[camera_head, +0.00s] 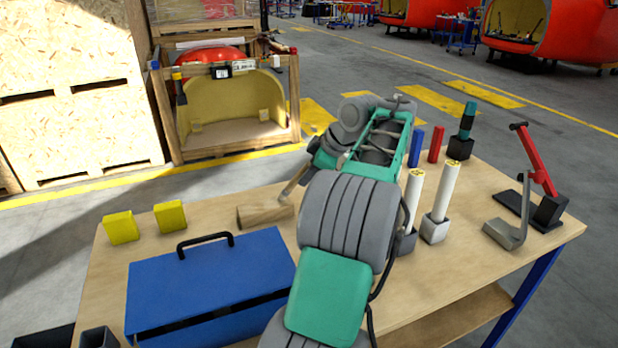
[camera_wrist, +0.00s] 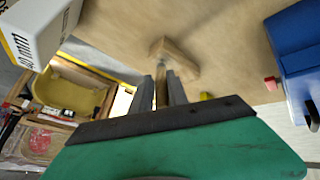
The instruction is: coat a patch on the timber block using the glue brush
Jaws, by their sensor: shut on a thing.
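The timber block (camera_head: 262,215) lies on the workbench just behind the blue toolbox; it also shows in the wrist view (camera_wrist: 184,62). The glue brush has a light wooden handle (camera_head: 296,181) and slants down from my gripper to the right end of the block. In the wrist view my gripper (camera_wrist: 162,82) is shut on the brush handle (camera_wrist: 161,92), and the brush's far end overlaps the block. I cannot tell whether the bristles touch the wood. In the head view my arm hides most of the gripper.
The blue toolbox (camera_head: 212,278) with a black handle is in front of the block. Two yellow blocks (camera_head: 121,227) (camera_head: 170,216) stand left. White tubes (camera_head: 441,200) in grey holders, a red clamp (camera_head: 537,165) and a grey hook (camera_head: 510,228) stand right. Bare bench lies around the block.

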